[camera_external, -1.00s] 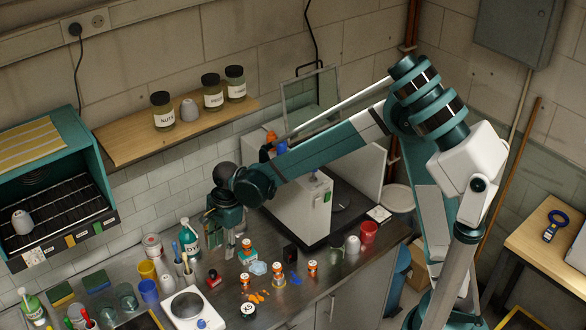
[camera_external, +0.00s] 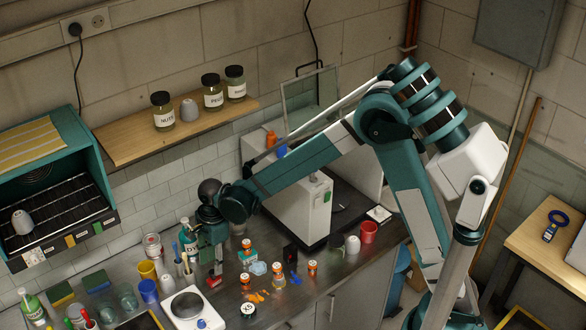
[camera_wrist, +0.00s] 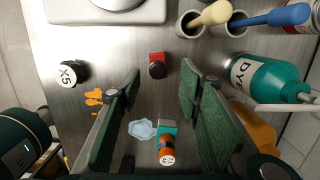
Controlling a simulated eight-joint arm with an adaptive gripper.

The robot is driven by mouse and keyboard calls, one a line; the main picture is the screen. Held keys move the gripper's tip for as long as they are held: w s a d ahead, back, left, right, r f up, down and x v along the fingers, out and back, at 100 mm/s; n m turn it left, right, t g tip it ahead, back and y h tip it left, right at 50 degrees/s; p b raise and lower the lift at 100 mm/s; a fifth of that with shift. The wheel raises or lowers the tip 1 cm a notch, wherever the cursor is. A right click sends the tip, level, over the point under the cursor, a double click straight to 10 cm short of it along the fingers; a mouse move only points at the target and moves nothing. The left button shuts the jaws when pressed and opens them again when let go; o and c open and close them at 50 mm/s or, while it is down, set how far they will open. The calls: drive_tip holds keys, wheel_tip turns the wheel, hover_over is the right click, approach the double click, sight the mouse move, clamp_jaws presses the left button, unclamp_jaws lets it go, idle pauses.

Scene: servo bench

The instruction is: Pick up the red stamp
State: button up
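The red stamp (camera_wrist: 157,60) has a small red block and a dark round knob, and stands on the metal bench. In the wrist view it lies between the lines of my two green fingers, towards their tips. My gripper (camera_wrist: 161,80) is open, with nothing between its fingers. In the external view my gripper (camera_external: 215,265) points down just above the stamp (camera_external: 214,281), whose upper part is partly hidden by the fingers. I cannot tell the exact height gap.
A white scale (camera_external: 187,306) stands left of the stamp. A green bottle (camera_wrist: 262,78) and brush cups (camera_wrist: 190,24) are close by. An X5 jar (camera_wrist: 72,73), orange pieces (camera_wrist: 94,97) and a teal-and-orange bottle (camera_external: 247,254) also stand near. A white machine (camera_external: 300,207) is behind.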

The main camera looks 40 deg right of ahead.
sight(215, 269)
drive_tip(key=shift+a+f, duration=0.1)
drive_tip(key=shift+f, duration=0.75)
drive_tip(key=shift+f, duration=0.1)
drive_tip(key=shift+s+a+f, duration=0.1)
drive_tip(key=shift+a+f, duration=0.1)
drive_tip(key=shift+f, duration=1.05)
drive_tip(key=shift+s+a+f, duration=0.1)
drive_tip(key=shift+a+f, duration=0.1)
drive_tip(key=shift+f, duration=1.05)
drive_tip(key=c, duration=1)
